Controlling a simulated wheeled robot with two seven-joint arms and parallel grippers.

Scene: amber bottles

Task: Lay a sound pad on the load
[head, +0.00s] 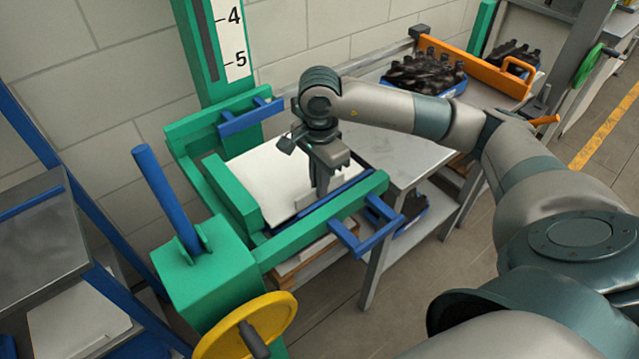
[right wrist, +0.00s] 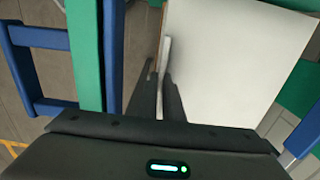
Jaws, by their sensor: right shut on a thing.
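A white pad (head: 262,178) lies flat or nearly flat inside the green press frame (head: 315,232). My right gripper (head: 320,190) points down at the pad's near right edge, with its fingers closed on that edge. In the right wrist view the gripper (right wrist: 168,90) meets the left edge of the pad (right wrist: 235,60). A dark blue edge shows just below the pad, and pale layers (head: 305,258) show under the frame. The load is mostly hidden by the pad, and I cannot tell whether the pad touches it. My left gripper is not in view.
A yellow handwheel (head: 245,328) and blue lever (head: 165,195) are at the press's front left. White sheets (head: 75,318) lie on a lower left shelf. A grey table (head: 400,155) stands right of the press. Dark bottles (head: 425,72) stand behind, beside an orange rail (head: 480,68).

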